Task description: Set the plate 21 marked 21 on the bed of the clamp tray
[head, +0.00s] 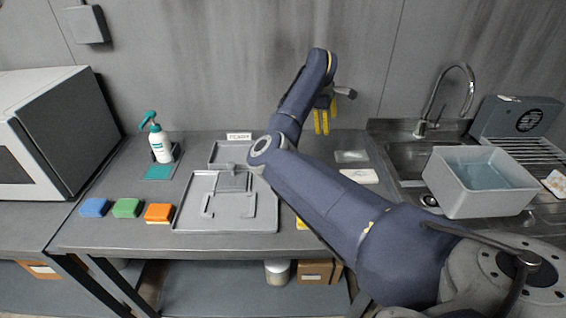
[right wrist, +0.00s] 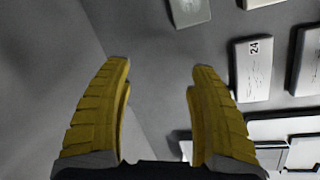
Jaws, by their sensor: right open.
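The clamp tray (head: 262,218) lies on the bench left of my right arm, a flat grey tray with raised bars and a clamp block at its back; part of its right side is close to the arm. My right gripper (head: 325,122) is open and empty, its yellow fingers above the back of the bench; they also show in the right wrist view (right wrist: 160,80). A pale plate (right wrist: 253,85) there has a small sideways mark that looks like 24 or 21. I cannot tell for certain which plate is 21. My left gripper is out of view.
Other plates lie near, one (right wrist: 190,10) at the top of the wrist view, one (right wrist: 309,62) at the right. Blue, green and orange sponges (head: 126,208) and a pump bottle (head: 160,146) stand left. A sink with a grey tub (head: 480,200) is right.

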